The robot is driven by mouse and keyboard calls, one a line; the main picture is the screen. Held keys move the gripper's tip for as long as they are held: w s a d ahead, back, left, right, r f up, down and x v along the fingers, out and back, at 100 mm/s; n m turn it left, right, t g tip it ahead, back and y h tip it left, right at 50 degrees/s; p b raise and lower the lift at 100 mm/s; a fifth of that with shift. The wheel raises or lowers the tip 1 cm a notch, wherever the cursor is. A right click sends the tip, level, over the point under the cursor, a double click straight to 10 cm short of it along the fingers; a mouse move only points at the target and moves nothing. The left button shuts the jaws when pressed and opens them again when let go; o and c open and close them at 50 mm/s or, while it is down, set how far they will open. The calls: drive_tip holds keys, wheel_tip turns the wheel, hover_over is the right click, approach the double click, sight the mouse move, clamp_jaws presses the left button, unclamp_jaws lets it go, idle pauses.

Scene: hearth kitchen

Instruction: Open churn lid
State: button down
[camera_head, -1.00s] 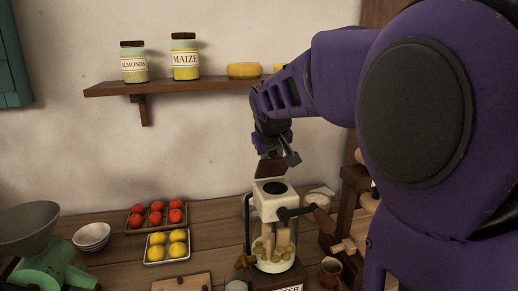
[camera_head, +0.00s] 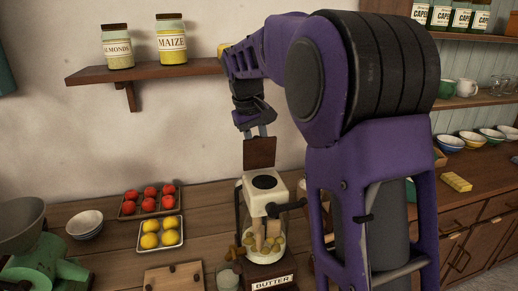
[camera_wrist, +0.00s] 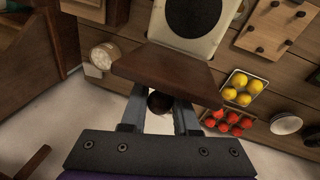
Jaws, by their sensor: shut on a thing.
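The butter churn (camera_head: 264,206) stands on the wooden counter in the head view, with a cream top, a clear jar holding yellowish pieces, and a crank at its right. A dark round opening shows in its top. The brown churn lid (camera_head: 259,152) stands up at the back edge of the top, clear of the opening. My gripper (camera_head: 262,131) is at the lid's upper side. In the wrist view my gripper (camera_wrist: 158,108) is shut on the lid (camera_wrist: 165,76), with a dark round knob between the fingers. The knob is partly hidden, and the exact contact is unclear.
A shelf (camera_head: 150,72) with jars hangs on the wall behind. Trays of red fruit (camera_head: 148,200) and yellow fruit (camera_head: 160,233) lie left of the churn. My arm hides much at right.

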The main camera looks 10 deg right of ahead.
drive_tip(key=shift+f, duration=0.15)
drive_tip(key=c, duration=0.7)
unclamp_jaws()
drive_tip(key=shift+o, duration=0.2)
drive_tip(key=v, duration=1.7)
drive_tip(key=shift+r, duration=0.25)
